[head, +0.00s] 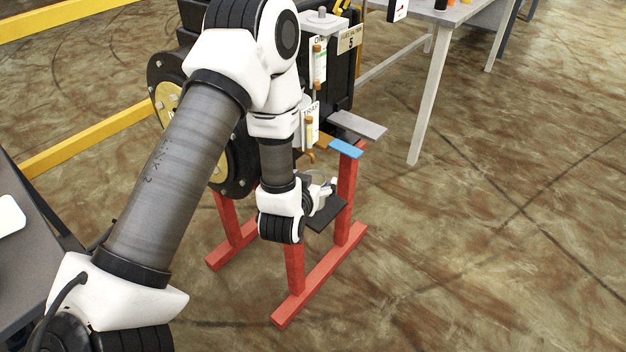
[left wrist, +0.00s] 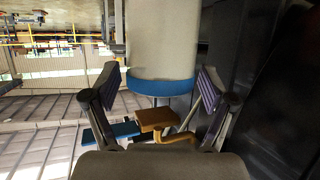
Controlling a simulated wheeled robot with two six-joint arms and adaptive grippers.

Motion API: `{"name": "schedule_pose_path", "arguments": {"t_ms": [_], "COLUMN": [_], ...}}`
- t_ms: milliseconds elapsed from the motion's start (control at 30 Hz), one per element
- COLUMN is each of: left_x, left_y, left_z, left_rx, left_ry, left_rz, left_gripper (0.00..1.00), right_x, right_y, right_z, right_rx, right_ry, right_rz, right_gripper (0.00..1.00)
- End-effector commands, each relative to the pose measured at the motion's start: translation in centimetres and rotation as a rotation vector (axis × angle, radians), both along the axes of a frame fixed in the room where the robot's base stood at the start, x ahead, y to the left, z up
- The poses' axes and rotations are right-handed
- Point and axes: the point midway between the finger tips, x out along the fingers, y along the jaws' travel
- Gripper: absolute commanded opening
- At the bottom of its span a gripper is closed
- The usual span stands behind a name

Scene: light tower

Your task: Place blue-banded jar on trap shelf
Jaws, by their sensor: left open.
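The pale jar with a blue band (left wrist: 161,88) fills the upper middle of the left wrist view, between the two fingers of my left gripper (left wrist: 160,84). The fingers stand apart, with a narrow gap showing on each side of the jar. In the head view my left gripper (head: 324,190) is low at the red stand, just above a small dark shelf plate (head: 328,214). A faint pale rim of the jar (head: 318,177) shows there; the wrist hides most of it. I cannot tell whether this dark plate is the trap shelf. My right gripper is not in view.
Above my gripper, a blue tab (head: 345,148), a brown block (left wrist: 155,120) with a brass spout (left wrist: 178,137) and a grey plate (head: 358,125) jut out. Red stand legs (head: 347,195) flank the dark plate. A grey table (head: 440,20) stands behind; floor is clear at right.

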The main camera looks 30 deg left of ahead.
Motion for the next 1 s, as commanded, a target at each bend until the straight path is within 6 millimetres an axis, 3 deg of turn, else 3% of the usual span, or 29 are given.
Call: {"name": "schedule_pose_path", "arguments": {"t_ms": [167,300,433,500,700,900,1000], "left_x": [-0.2,-2.7,-5.8,-6.3,-8.4,-10.4,-11.1], "left_y": [-0.1,-0.9,-1.9,-2.0,-2.7,-3.3,-3.6], "left_z": [0.7,1.6,3.8,4.4,5.2,5.3,3.8], "left_rx": [0.0,0.0,0.003,0.003,0.002,0.001,-0.014], "left_ry": [0.0,0.003,0.007,0.008,0.006,0.003,0.064], "left_rz": [0.0,-0.003,-0.002,0.001,-0.002,-0.001,-0.005], "left_gripper": [0.84,0.84,0.84,0.84,0.84,0.84,0.84], "right_x": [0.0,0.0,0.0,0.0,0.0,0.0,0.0], "right_y": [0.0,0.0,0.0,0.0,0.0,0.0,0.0], "right_z": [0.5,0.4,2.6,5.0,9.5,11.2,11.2], "right_rx": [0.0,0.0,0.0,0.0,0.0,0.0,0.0], "right_ry": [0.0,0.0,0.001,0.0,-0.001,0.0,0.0], "right_rz": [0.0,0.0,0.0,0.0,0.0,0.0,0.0], "right_gripper": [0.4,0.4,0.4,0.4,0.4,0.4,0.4]}}
